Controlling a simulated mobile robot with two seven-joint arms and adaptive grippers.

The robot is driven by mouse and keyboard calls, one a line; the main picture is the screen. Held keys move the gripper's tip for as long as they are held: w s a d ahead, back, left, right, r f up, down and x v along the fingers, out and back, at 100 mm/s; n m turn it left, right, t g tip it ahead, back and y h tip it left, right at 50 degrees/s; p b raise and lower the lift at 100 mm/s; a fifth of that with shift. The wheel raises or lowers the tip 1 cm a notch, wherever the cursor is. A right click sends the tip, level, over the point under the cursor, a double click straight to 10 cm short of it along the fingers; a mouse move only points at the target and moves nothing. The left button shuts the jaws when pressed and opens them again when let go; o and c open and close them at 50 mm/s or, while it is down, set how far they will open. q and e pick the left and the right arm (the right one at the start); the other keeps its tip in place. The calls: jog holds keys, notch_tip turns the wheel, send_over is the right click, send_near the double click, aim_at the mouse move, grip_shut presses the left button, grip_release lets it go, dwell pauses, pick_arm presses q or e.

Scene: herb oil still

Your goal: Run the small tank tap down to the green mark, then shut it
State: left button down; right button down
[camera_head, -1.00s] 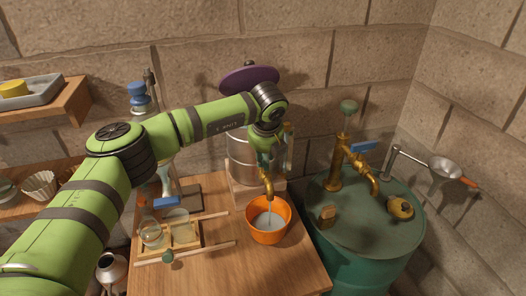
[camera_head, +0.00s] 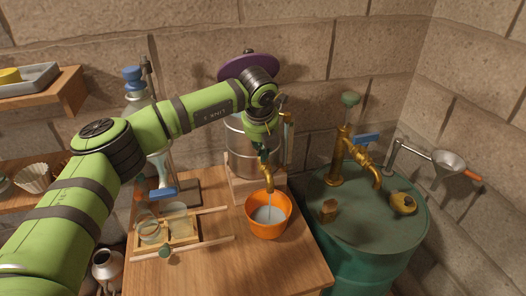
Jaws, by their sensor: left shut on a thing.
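The small metal tank (camera_head: 238,150) stands on a wooden block at the back of the table, partly behind my left arm. Its brass tap (camera_head: 268,180) points down over an orange bowl (camera_head: 266,228). A thin stream runs from the spout into the bowl, which holds pale liquid. My left gripper (camera_head: 265,152) is at the top of the tap, shut on its handle, which is mostly hidden. A sight tube (camera_head: 288,135) shows beside the gripper; I cannot make out a green mark or the level in it. My right gripper is not in view.
A green drum (camera_head: 365,220) with a brass pump, blue lever and yellow padlock stands right of the table. A funnel (camera_head: 448,163) hangs on the right. Glass jars in a wooden rack (camera_head: 180,228) stand left of the bowl. The front of the table is clear.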

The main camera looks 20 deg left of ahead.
pick_arm(q)
jog(key=m+h+b, duration=0.1)
jog(key=m+b, duration=0.1)
jog(key=m, duration=0.1)
jog(key=shift+w+a+f, duration=0.1)
jog(key=shift+m+h, duration=0.4)
jog(key=shift+m, duration=0.4)
jog(key=shift+w+r+m+h, duration=0.15)
jog(key=shift+m+h, duration=0.25)
jog(key=shift+m, duration=0.5)
jog(key=m+h, duration=0.1)
jog(key=m, duration=0.2)
jog(key=shift+r+m+g+p, duration=0.15)
jog(key=shift+m+g+p, duration=0.15)
jog(key=shift+g+p, duration=0.1)
jog(key=shift+w+m+g+h+p, duration=0.1)
jog(key=shift+m+g+h+p, duration=0.25)
jog(key=shift+m, duration=0.55)
jog(key=shift+w+m+g+h+p, duration=0.15)
jog(key=shift+m+p, duration=0.25)
jog(key=shift+m, duration=0.5)
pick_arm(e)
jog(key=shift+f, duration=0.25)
pick_arm(q)
jog(key=shift+s, duration=0.1)
jog(key=c, duration=1.4)
grip_release()
jog(key=shift+s, duration=0.1)
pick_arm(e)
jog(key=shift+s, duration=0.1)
